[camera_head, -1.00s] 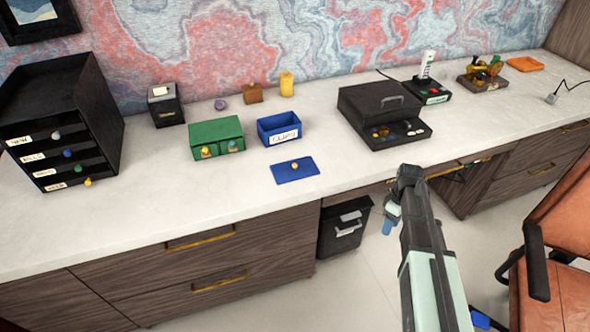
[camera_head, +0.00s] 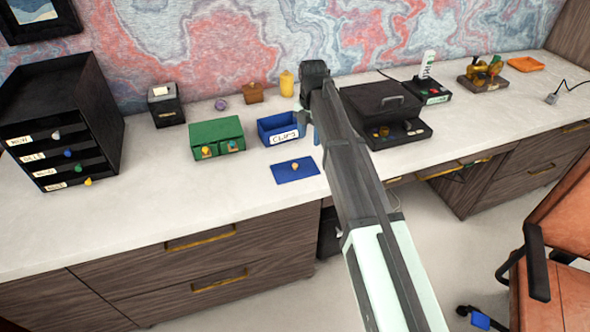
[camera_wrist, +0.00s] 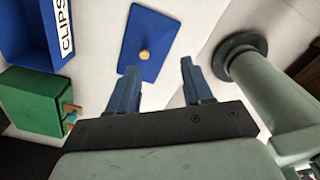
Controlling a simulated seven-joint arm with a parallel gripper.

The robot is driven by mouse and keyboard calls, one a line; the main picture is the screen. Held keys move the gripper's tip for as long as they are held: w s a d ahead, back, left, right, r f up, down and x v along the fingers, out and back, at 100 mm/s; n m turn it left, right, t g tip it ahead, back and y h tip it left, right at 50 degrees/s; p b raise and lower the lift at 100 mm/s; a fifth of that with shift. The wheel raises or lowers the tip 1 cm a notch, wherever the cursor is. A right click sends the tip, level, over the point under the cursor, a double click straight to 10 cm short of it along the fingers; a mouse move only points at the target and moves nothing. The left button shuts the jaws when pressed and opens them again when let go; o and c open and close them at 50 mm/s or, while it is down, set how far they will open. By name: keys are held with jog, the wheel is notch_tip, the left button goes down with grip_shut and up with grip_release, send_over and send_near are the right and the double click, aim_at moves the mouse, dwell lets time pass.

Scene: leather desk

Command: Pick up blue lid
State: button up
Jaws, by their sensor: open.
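The blue lid (camera_head: 284,171) is a flat blue rectangle with a small tan knob at its middle. It lies on the pale desk top in front of the open blue box labelled CLIPS (camera_head: 283,135). In the wrist view the lid (camera_wrist: 134,50) lies beyond the fingertips, at upper centre, a little left of the middle of the jaws. My gripper (camera_wrist: 158,72) is open, with nothing between its two blue fingers, and is apart from the lid. In the head view my arm reaches over the desk just right of the lid and mostly hides the gripper.
A green box (camera_head: 217,138) stands left of the blue box. A black drawer unit (camera_head: 70,115) is at the far left. A black case (camera_head: 405,132) is right of my arm. Small items, including a yellow bottle (camera_head: 287,84), stand behind.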

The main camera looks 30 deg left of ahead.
aim_at(295, 165)
jog(key=s+a+r+n, duration=0.1)
jog(key=s+a+n, duration=0.1)
jog(key=a+n, duration=0.15)
jog(key=shift+m, duration=0.45)
jog(key=f, duration=1.3)
jog(key=shift+a, duration=0.35)
jog(key=shift+c, duration=0.4)
jog(key=shift+r, duration=0.1)
grip_shut()
